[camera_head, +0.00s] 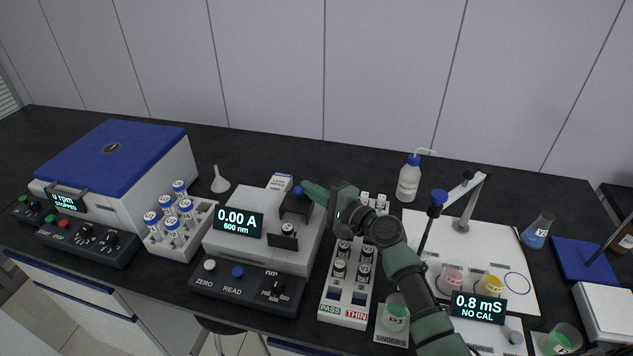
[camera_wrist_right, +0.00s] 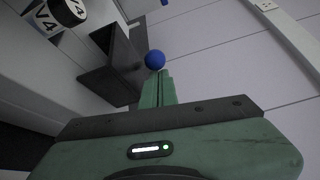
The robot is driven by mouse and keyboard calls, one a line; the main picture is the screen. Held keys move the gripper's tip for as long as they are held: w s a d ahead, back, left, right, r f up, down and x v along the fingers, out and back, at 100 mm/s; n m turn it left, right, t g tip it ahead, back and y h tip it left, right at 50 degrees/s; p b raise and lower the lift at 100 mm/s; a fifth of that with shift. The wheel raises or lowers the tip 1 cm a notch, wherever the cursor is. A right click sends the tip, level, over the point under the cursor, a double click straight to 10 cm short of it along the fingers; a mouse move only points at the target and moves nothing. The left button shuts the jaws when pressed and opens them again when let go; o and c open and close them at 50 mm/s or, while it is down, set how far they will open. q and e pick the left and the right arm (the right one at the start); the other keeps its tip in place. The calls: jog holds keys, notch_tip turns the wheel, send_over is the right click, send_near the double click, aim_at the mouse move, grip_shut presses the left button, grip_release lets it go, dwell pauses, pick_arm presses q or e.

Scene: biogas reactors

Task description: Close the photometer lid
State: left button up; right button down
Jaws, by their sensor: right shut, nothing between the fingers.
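The photometer (camera_head: 265,232) is a white box with a display reading 0.00 A, 600 nm. Its dark lid (camera_head: 296,206) stands raised at the back of the sample well, with a blue knob (camera_head: 297,190) on top. A capped vial (camera_head: 288,229) shows in front of the lid. In the right wrist view the lid (camera_wrist_right: 112,65) is a dark open shape beside the vial's V4 cap (camera_wrist_right: 66,10). My right gripper (camera_head: 306,187) is shut and empty, its tips right by the knob (camera_wrist_right: 155,59); whether they touch cannot be told. My left gripper is out of view.
A vial rack (camera_head: 180,233) and a centrifuge (camera_head: 120,165) stand to the left. Another rack with PASS and THIN labels (camera_head: 343,310) stands close on the right, under my right arm.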

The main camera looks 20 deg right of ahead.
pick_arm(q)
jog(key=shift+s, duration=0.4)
pick_arm(e)
jog(key=shift+f, duration=0.1)
